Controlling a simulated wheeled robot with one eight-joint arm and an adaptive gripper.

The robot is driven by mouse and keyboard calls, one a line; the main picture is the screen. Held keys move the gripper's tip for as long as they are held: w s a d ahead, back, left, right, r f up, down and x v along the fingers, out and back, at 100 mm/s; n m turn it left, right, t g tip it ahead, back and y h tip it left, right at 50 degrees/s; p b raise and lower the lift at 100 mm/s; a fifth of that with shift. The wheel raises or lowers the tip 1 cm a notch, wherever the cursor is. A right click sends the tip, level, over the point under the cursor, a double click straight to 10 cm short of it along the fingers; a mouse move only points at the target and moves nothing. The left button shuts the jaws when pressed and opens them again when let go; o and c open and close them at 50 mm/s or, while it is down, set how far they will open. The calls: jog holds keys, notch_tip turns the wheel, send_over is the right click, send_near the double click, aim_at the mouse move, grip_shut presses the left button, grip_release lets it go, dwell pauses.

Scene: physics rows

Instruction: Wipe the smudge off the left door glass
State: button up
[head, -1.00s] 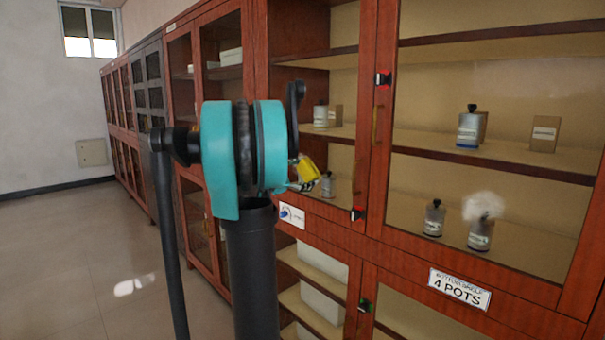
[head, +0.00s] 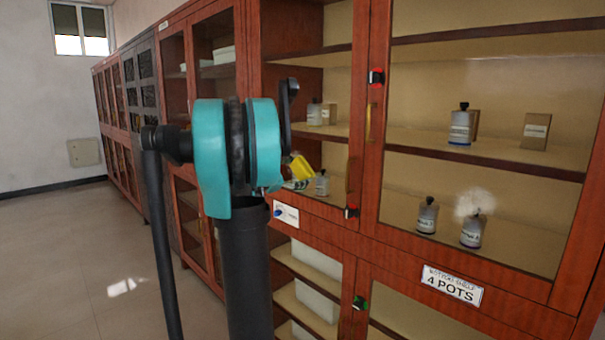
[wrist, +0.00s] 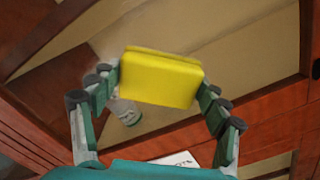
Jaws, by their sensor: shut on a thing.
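A yellow sponge (head: 302,167) is in my gripper, mostly hidden behind my arm in the head view. In the wrist view the sponge (wrist: 162,78) sits between the two fingers of my gripper (wrist: 160,85), which is shut on it. The smudge (head: 474,203) is a whitish cloudy patch low on the glass of the wide right-hand door (head: 545,220) in the head view. The sponge is well to the left of it there, before the narrower left pane. Whether the sponge touches any glass I cannot tell; it looks apart from the smudge.
Bottles (head: 427,216) and boxes (head: 536,131) stand on shelves behind the glass. Door handles (head: 368,122) and small latches (head: 376,77) sit on the frames between the panes. A "4 POTS" label (head: 452,285) is below. Open floor (head: 80,250) lies to the left.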

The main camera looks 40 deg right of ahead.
aim_at(312, 166)
jog(key=shift+w, duration=5)
jog(key=shift+s+d+r, duration=0.1)
jog(key=shift+s+r, duration=0.15)
jog(key=shift+s, duration=1.9)
jog(key=shift+s+d+r, duration=0.1)
jog(key=shift+s+r, duration=0.15)
jog(key=shift+s, duration=1.85)
jog(key=shift+s+r, duration=0.25)
jog(key=shift+s, duration=1.9)
jog(key=shift+w, duration=0.1)
jog(key=w+a, duration=0.1)
jog(key=w, duration=1.1)
jog(key=shift+w, duration=0.3)
jog(key=shift+a, duration=0.1)
jog(key=shift+s+a, duration=0.15)
jog(key=shift+a, duration=1.3)
jog(key=shift+s+a, duration=0.15)
jog(key=shift+a, duration=1.3)
